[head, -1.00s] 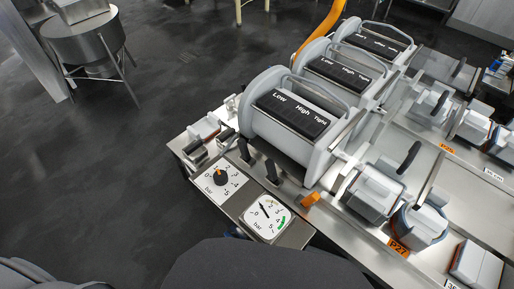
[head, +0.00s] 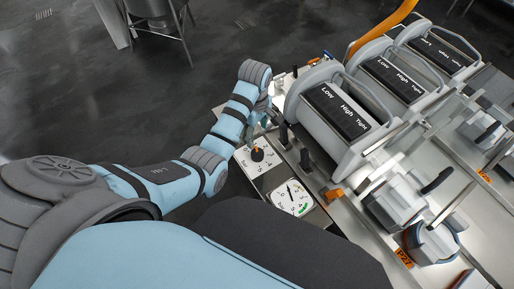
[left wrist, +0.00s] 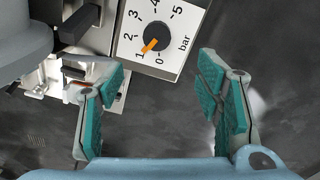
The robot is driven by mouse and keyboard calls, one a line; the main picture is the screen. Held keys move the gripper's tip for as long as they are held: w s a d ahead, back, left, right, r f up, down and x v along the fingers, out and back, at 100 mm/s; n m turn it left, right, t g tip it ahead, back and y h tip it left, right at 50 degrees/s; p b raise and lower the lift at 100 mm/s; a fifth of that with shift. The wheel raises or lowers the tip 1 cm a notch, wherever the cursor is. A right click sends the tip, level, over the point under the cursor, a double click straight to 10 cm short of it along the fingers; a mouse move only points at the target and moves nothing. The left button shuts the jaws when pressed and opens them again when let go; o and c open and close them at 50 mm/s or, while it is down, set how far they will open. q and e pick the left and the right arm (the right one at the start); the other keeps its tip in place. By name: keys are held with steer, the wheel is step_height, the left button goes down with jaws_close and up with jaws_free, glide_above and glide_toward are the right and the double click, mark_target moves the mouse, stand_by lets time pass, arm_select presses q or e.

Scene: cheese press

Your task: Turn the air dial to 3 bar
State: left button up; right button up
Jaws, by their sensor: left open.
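The air dial, a black knob with an orange pointer (head: 257,154), sits on a white plate marked in bar at the table's near corner. In the left wrist view the dial (left wrist: 158,36) shows its pointer at about 1. A round white gauge (head: 291,198) with a black needle and a green band lies beside the plate; its exact reading is too small to tell. My left gripper (left wrist: 162,68) is open and empty, its teal-padded fingers short of the knob, which lies ahead of the gap between them. In the head view my left wrist partly hides the gripper. My right gripper is not in view.
Black levers (head: 305,160) stand close to the dial's right. A row of grey press cylinders (head: 338,110) marked Low, High, Tight stands behind. An orange block (head: 335,194) sits near the gauge. Dark floor lies open at the left.

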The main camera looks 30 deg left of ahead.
mark_target(257, 153)
arm_select(q)
steer(key=shift+n, duration=0.4)
steer(key=f+b, duration=0.1)
steer(key=f, duration=0.3)
steer(key=f+b, duration=0.2)
steer(key=f, duration=0.2)
steer(key=f+b, duration=0.2)
steer(key=f, duration=0.2)
steer(key=shift+w+d+f, duration=0.1)
steer(key=shift+w+f, duration=0.25)
steer(key=shift+f, duration=0.05)
steer(key=shift+c, duration=0.3)
steer(key=c, duration=1.1)
steer(key=shift+r, duration=0.1)
